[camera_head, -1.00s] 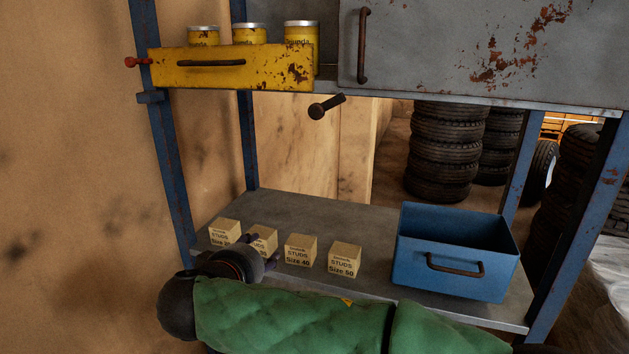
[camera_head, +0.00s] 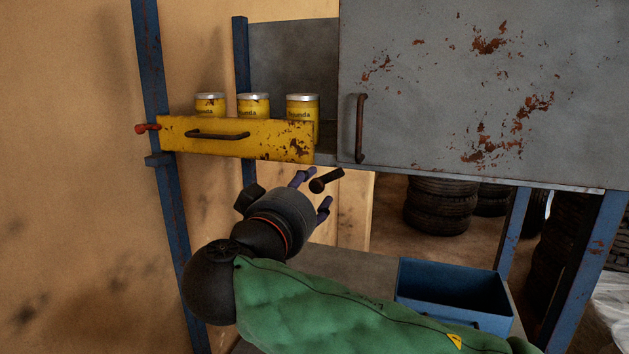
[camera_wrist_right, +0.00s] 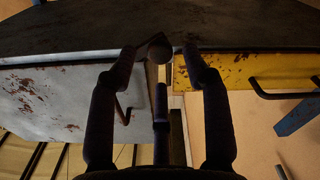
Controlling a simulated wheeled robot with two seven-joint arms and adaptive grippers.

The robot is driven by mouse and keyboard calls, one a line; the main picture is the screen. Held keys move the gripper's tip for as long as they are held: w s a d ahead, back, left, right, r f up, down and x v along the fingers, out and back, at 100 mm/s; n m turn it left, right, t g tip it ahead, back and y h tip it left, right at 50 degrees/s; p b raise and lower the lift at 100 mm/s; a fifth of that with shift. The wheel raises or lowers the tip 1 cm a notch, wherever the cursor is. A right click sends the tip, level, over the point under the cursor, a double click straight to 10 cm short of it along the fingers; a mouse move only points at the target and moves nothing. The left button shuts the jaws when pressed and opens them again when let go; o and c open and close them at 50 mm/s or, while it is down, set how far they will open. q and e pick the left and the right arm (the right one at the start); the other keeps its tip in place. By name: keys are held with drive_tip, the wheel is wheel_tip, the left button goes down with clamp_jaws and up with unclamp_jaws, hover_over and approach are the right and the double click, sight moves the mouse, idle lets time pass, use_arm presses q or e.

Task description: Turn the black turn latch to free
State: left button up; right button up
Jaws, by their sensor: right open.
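The black turn latch (camera_head: 328,180) sits below the shelf edge, near the gap between the yellow drawer and the grey door. Its bar slants up to the right from a round knob. My right gripper (camera_head: 312,193) is open, with purple-grey fingers on either side of the latch's knob end in the head view. In the right wrist view the latch's round end (camera_wrist_right: 159,48) shows between the spread fingertips of the right gripper (camera_wrist_right: 160,58). I cannot tell whether the fingers touch it. My left gripper is not in view.
A yellow drawer (camera_head: 235,138) with a dark handle stands below several yellow cans. A grey rusty door (camera_head: 440,90) with a handle is to the right. A blue bin (camera_head: 452,293) stands on the lower shelf. Blue posts frame the rack; tyres (camera_head: 437,206) stand behind.

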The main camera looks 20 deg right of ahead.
sight(315, 186)
drive_tip(key=shift+p+x, duration=0.3)
drive_tip(key=shift+x, duration=1.35)
